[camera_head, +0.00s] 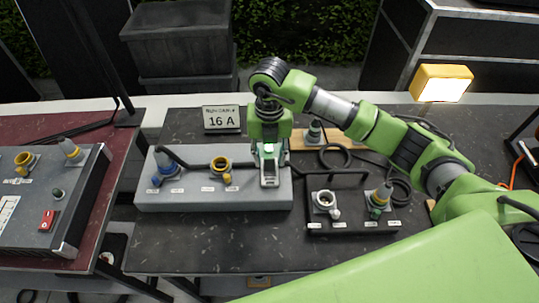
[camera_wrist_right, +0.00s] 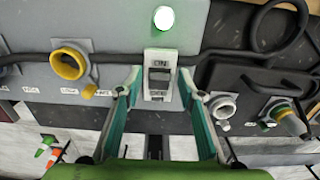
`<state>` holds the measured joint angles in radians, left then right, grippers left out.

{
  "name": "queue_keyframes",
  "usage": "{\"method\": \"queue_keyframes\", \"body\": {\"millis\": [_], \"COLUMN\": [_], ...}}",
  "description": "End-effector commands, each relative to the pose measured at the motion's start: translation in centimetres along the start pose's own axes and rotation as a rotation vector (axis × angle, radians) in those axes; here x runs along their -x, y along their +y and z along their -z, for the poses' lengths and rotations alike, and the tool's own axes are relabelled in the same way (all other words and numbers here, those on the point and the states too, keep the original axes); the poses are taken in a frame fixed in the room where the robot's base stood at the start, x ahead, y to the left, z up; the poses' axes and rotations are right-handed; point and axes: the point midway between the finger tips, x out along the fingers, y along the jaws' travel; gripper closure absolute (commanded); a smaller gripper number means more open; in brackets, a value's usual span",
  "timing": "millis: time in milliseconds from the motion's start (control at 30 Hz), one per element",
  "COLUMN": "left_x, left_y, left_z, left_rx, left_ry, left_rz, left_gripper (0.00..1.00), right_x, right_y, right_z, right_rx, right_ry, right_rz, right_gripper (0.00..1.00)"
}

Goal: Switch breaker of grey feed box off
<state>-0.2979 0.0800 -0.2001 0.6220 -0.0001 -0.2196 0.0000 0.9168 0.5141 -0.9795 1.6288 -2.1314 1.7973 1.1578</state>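The grey feed box (camera_head: 190,195) lies on the dark table, left of centre in the head view. Its breaker (camera_wrist_right: 160,76) shows in the wrist view as a white plate with a dark switch and an "ON" label at its upper end; the lower label is hard to read. A green lamp (camera_wrist_right: 163,18) glows beyond it. My right gripper (camera_head: 269,168) is over the right part of the box and partly hides the breaker in the head view. In the wrist view its fingers (camera_wrist_right: 158,90) are apart, one on each side of the breaker, with nothing held. My left gripper is not in view.
A black box (camera_head: 350,221) with a white socket and a green-grey plug stands close to the right. Another grey box (camera_head: 30,238) with a red switch is on the left table. Cables lie around.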

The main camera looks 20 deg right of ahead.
Motion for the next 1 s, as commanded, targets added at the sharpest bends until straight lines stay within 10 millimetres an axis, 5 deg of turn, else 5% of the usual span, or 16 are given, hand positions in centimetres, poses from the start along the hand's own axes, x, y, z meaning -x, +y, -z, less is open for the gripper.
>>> {"method": "queue_keyframes", "body": {"millis": [133, 567, 767, 1000], "left_x": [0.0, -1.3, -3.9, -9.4], "left_y": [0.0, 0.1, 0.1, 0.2], "left_z": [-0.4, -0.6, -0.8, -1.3], "left_rx": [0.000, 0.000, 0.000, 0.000], "left_ry": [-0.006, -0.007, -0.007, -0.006], "left_rz": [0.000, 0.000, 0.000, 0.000], "left_gripper": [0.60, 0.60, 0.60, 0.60], "right_x": [0.0, -0.2, -0.5, -0.9], "right_y": [0.0, 0.0, 0.0, 0.1], "right_z": [0.0, 0.4, 1.1, 2.2], "right_rx": [0.000, 0.002, 0.004, 0.005], "right_ry": [0.000, -0.065, -0.197, -0.421], "right_rz": [0.000, 0.000, -0.002, -0.005], "right_gripper": [1.00, 1.00, 1.00, 1.00]}}
